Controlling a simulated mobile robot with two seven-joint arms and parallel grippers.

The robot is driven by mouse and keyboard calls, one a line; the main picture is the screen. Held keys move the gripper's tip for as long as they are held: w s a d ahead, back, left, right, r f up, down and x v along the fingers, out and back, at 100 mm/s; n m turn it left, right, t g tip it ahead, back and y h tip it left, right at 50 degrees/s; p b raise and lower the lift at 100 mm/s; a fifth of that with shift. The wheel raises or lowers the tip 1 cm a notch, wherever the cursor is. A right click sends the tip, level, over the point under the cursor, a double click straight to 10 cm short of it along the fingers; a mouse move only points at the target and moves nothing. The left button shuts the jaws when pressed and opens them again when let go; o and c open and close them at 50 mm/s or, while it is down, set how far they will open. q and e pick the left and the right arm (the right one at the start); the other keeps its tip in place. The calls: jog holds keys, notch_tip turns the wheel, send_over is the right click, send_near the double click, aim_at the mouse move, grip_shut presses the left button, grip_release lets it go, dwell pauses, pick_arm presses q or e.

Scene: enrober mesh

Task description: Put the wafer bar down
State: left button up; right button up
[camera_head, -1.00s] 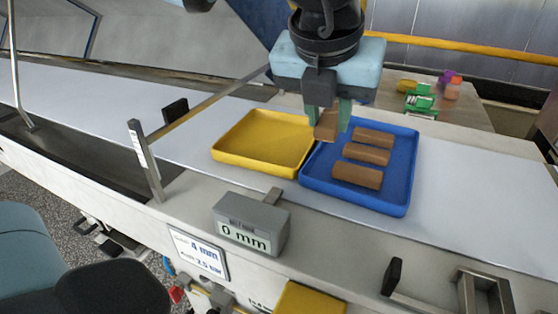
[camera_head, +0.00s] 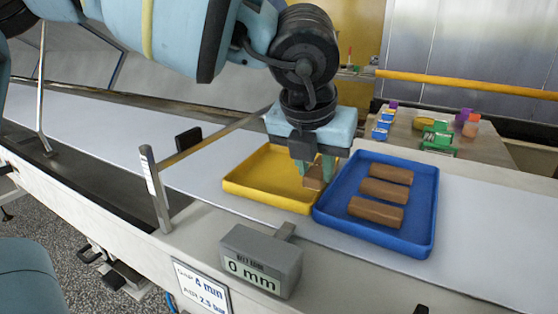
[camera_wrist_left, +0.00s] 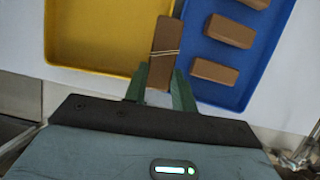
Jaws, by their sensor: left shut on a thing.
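My left gripper (camera_head: 317,172) is shut on a brown wafer bar (camera_head: 313,180). In the head view the bar shows against the right side of the yellow tray (camera_head: 240,188), close to the blue tray (camera_head: 428,215). In the left wrist view the held bar (camera_wrist_left: 163,48), with thin pale lines across it, is between the green fingers (camera_wrist_left: 160,86) and overlaps the border of the yellow tray (camera_wrist_left: 90,62) and blue tray (camera_wrist_left: 240,92). I cannot tell its exact height. Several brown bars (camera_head: 376,211) lie in the blue tray. My right gripper is not in view.
Both trays sit on a white belt (camera_head: 480,215). A grey display box reading 0 mm (camera_head: 262,262) and an upright metal post (camera_head: 155,188) stand at the near side. A side table (camera_head: 480,150) behind holds small coloured items. The yellow tray's left part is empty.

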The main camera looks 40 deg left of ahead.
pick_arm(q)
jog(key=a, duration=0.2)
jog(key=w+a+p, duration=0.1)
jog(key=a, duration=0.2)
jog(key=w+a, duration=0.1)
jog(key=a, duration=0.2)
jog(key=shift+w+f, duration=0.1)
jog(key=shift+f, duration=0.25)
jog(key=shift+w+a, duration=0.1)
jog(key=shift+a, duration=0.2)
jog(key=shift+w+a+p, duration=0.1)
jog(key=shift+a+p, duration=0.25)
jog(key=shift+a, duration=0.05)
jog(key=f, duration=0.3)
jog(key=shift+a+f, duration=0.2)
jog(key=shift+f, duration=0.2)
jog(key=shift+f, duration=0.1)
jog(key=shift+f, duration=0.1)
jog(key=o, duration=0.8)
jog(key=shift+c, duration=0.2)
